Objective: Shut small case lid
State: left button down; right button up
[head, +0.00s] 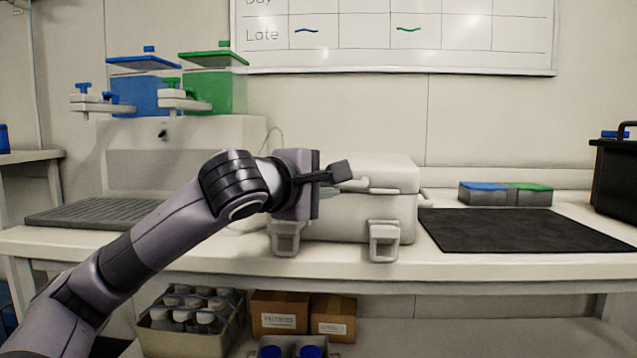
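A small white case (350,218) stands on the bench, right of the middle of the bench top. Its lid (375,172) lies over the base and looks down or nearly down; I cannot tell whether a gap is left along the seam. Two pale latches, a left one (286,238) and a right one (384,242), hang at the case's front and stick outward. My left gripper (340,176) is in front of the lid's left part and hides that part of the case. Its fingers show edge-on, so their opening is unclear. My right gripper is out of view.
A dark mat (525,231) lies right of the case, with blue and green lidded boxes (505,194) behind it. A black container (614,178) stands at the far right. A white dispenser with blue and green tanks (180,140) stands at the left behind my arm.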

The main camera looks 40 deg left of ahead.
pick_arm(q)
notch_tip(320, 180, down, 2)
jog(key=shift+w+f+g, duration=0.15)
jog(key=shift+g, duration=0.15)
jog(key=shift+a, duration=0.1)
jog(key=c, duration=1.1)
grip_release()
jog(key=shift+w+a+f, duration=0.1)
jog(key=shift+f, duration=0.05)
jog(key=v, duration=0.7)
jog(key=shift+r, duration=0.35)
